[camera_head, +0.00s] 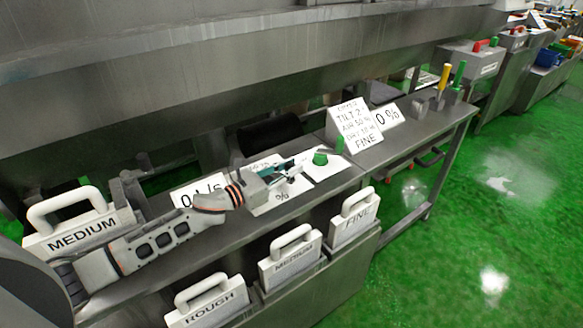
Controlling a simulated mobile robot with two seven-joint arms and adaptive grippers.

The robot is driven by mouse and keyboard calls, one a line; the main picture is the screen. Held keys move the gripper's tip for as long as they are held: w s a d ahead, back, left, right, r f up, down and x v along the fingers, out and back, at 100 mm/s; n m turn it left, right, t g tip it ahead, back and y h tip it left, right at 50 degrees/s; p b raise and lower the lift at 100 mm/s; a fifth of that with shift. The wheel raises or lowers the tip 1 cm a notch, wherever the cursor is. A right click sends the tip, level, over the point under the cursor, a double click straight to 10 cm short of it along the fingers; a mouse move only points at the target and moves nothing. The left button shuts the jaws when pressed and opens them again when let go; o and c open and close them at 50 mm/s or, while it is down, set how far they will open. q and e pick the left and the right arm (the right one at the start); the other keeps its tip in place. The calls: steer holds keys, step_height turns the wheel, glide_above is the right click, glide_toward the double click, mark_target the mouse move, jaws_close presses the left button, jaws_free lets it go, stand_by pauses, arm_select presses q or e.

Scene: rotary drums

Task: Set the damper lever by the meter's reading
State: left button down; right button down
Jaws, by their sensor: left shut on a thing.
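My left gripper (292,178) reaches in from the left over the bench. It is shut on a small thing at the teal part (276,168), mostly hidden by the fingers. A white display (198,190) behind my wrist seems to read 0 L/s, partly covered by my arm. Another display (387,115) reads 0 %. I cannot tell which part is the damper lever. My right gripper is out of view.
A card (355,127) lists tilt, air, dry and FINE. White-handled plates marked ROUGH (207,306), MEDIUM (291,262) and FINE (354,222) stand in front; another MEDIUM plate (82,232) stands left. Yellow (444,77) and green (459,74) levers rise at the bench's far end.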

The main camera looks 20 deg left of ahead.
arm_select(q)
steer(key=shift+d, duration=0.1)
steer(key=c, duration=1.9)
jaws_free()
steer(key=shift+s, duration=0.1)
steer(key=shift+v, duration=3.75)
